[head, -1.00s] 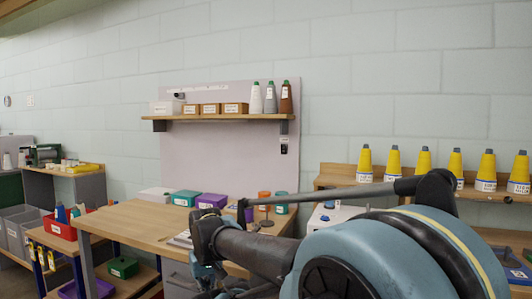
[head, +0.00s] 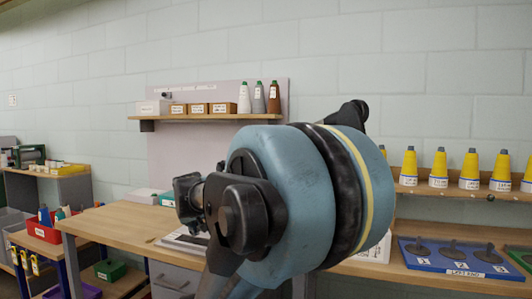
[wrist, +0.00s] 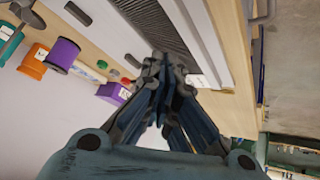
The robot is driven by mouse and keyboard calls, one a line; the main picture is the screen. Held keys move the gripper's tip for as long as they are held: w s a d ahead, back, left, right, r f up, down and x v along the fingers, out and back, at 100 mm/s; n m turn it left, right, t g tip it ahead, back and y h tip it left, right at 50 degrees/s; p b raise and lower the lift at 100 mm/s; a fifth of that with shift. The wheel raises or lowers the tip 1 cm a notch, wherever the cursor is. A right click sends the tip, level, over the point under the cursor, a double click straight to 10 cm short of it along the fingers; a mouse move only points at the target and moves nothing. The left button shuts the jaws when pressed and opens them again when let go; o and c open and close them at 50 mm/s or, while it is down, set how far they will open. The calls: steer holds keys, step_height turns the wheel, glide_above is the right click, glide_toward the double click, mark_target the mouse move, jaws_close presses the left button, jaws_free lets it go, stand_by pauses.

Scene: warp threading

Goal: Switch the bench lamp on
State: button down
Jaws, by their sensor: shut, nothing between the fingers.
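My gripper (wrist: 163,82) is shut in the wrist view, its fingertips together with nothing between them. Beyond the tips is a white-framed piece with a dark ridged strip (wrist: 147,32) by the wooden bench. I cannot tell how far the tips are from it. I cannot make out a bench lamp or its switch for sure in either view. In the head view, the wooden bench (head: 125,222) stands below a pale back panel (head: 200,150). My arm covers the bench's right part and the panel's lower right.
The wrist view shows a purple spool (wrist: 62,55), an orange spool (wrist: 33,62) and a purple container (wrist: 113,93) near the tips. In the head view, a shelf (head: 205,117) holds boxes and cones. A blue tray (head: 460,262) and yellow cones (head: 439,165) are at right.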

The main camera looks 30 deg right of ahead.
steer(key=w+d+r+n+t+h, duration=0.1)
steer(key=w+d+r+n+h, duration=0.1)
steer(key=w+d+r+h, duration=0.2)
steer(key=w+d+r+n+t+h, duration=0.2)
steer(key=w+d+r, duration=0.5)
steer(key=d, duration=1.2)
steer(key=w+d+r+n+t+h, duration=0.2)
steer(key=w+d+r+n+h, duration=0.2)
steer(key=d+r, duration=0.6)
steer(key=w+d+h, duration=0.1)
steer(key=d+h, duration=0.1)
steer(key=shift+w+r+h, duration=0.15)
steer(key=shift+w+h, duration=0.1)
steer(key=shift+h, duration=0.05)
steer(key=shift+d, duration=0.2)
steer(key=x, duration=1.3)
steer(key=shift+w+d, duration=0.25)
steer(key=shift+w, duration=0.05)
steer(key=shift+r, duration=0.1)
steer(key=shift+w+d+r, duration=0.2)
steer(key=shift+d, duration=0.05)
steer(key=shift+a, duration=0.1)
